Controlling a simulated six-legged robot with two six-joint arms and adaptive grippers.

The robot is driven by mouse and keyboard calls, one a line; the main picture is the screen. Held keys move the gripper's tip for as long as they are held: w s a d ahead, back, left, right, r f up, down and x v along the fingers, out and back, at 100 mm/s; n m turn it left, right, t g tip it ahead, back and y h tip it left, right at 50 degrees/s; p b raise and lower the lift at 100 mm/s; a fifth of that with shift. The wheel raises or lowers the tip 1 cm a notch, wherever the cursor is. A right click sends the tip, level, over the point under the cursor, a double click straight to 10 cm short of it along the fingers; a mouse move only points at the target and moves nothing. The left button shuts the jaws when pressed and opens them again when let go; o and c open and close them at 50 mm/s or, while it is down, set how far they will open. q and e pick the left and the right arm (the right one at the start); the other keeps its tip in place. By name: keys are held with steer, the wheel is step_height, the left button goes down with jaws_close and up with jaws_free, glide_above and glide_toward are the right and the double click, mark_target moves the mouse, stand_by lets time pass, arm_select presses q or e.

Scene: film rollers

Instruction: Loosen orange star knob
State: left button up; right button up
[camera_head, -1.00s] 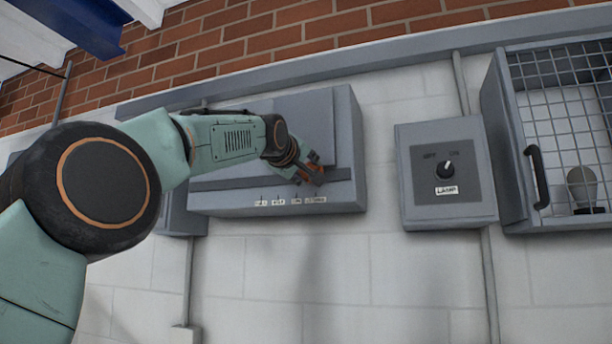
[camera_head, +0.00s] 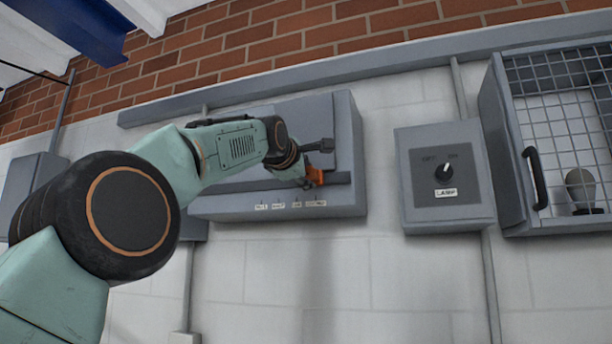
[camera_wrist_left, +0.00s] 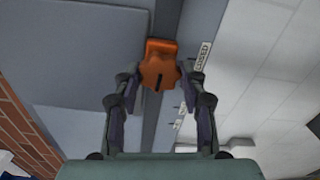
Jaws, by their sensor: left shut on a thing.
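The orange star knob (camera_head: 315,177) sits in the dark slot strip (camera_head: 339,178) across the front of a grey wall box (camera_head: 346,140). In the left wrist view, the orange knob (camera_wrist_left: 158,72) has a lobed face with a dark mark. My left gripper (camera_head: 313,164) has its fingers on opposite sides of the knob. In the left wrist view, its fingertips (camera_wrist_left: 161,75) meet the knob's left and right edges, so it is shut on the knob. The gripper hides part of the knob in the head view. My right gripper is not in view.
Small white labels (camera_head: 316,203) line the box's lower edge; one reads "CLOSED" in the wrist view (camera_wrist_left: 203,56). To the right are a grey lamp switch box (camera_head: 446,213) and a mesh-fronted cabinet (camera_head: 512,150) with a bulb. Bare white wall (camera_head: 400,280) lies below.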

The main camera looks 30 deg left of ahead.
arm_select(q)
steer(key=shift+f+n, duration=0.2)
steer(key=shift+n, duration=0.4)
steer(key=o, duration=1.2)
steer(key=shift+r, duration=0.15)
steer(key=shift+c, duration=0.2)
